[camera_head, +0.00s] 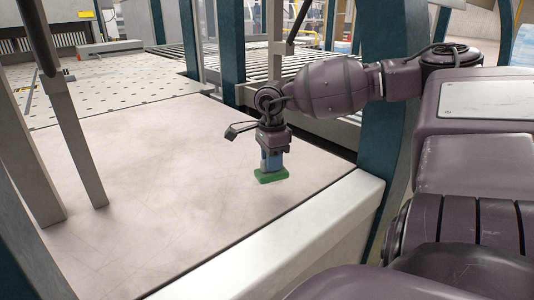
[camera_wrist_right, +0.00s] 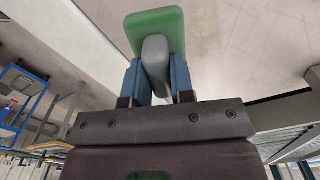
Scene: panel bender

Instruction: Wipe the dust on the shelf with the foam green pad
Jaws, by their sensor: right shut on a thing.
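The foam green pad (camera_head: 271,176) is at the tip of my right gripper (camera_head: 271,160), over the light shelf surface (camera_head: 150,190) near its right edge. In the right wrist view the green pad (camera_wrist_right: 156,30) has a grey handle (camera_wrist_right: 155,62) between the two blue fingers of my right gripper (camera_wrist_right: 156,75), which is shut on it. The pad's underside is hidden, and I cannot tell whether it touches the shelf. Faint scratch-like marks show on the shelf; I cannot make out clear dust. My left gripper is not in view.
A white ledge (camera_head: 290,240) runs along the shelf's front right edge. Grey upright bars (camera_head: 78,140) stand at the left. A dark teal post (camera_head: 385,120) stands beside my right arm. A perforated table (camera_head: 120,85) lies behind. The shelf's middle is clear.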

